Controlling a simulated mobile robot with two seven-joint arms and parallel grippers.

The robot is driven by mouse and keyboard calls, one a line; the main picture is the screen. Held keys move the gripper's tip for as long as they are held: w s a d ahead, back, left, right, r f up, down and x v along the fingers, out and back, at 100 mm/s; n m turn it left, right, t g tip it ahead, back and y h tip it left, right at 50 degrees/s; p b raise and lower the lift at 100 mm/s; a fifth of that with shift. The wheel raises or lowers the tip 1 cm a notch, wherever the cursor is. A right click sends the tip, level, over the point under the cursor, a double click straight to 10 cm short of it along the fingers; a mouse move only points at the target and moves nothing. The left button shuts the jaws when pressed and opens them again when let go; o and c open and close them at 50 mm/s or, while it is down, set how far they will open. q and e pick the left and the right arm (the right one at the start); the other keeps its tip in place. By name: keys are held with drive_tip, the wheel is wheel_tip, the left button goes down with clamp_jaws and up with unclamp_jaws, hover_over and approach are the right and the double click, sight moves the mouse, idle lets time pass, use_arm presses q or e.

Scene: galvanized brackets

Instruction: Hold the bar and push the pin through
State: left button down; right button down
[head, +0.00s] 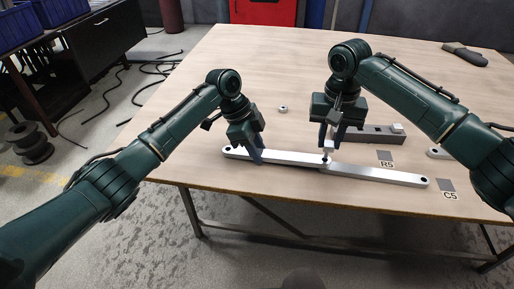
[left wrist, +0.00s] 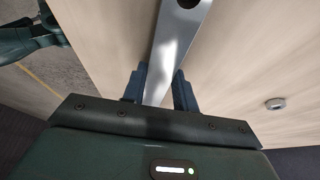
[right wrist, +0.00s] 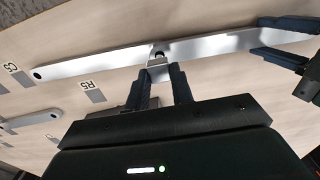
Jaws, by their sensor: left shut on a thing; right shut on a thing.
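A long pale metal bar (head: 290,158) lies near the table's front edge, and a second one (head: 385,175) continues it to the right; they meet at a joint below my right gripper. My left gripper (head: 253,155) is shut across the left bar, which also shows between its fingers in the left wrist view (left wrist: 170,65). My right gripper (head: 328,148) is shut on a small metal pin (right wrist: 158,57), upright at the joint. The pin's lower end is at the hole there; how deep it sits I cannot tell. The right bar's far end has an open hole.
A dark grey block (head: 370,134) with a light piece on it stands behind the joint. A small metal ring (head: 283,109) lies behind the left bar. Labels R5 (head: 385,162) and C5 (head: 449,197) mark the table. Another metal part (head: 437,153) lies at right. The table's back is mostly clear.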

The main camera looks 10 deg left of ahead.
drive_tip(key=shift+f, duration=1.7)
idle(1.5)
drive_tip(key=c, duration=1.1)
unclamp_jaws()
drive_tip(key=shift+c, duration=0.2)
drive_tip(key=shift+r, duration=3.05)
use_arm(q)
drive_tip(key=c, duration=1)
unclamp_jaws()
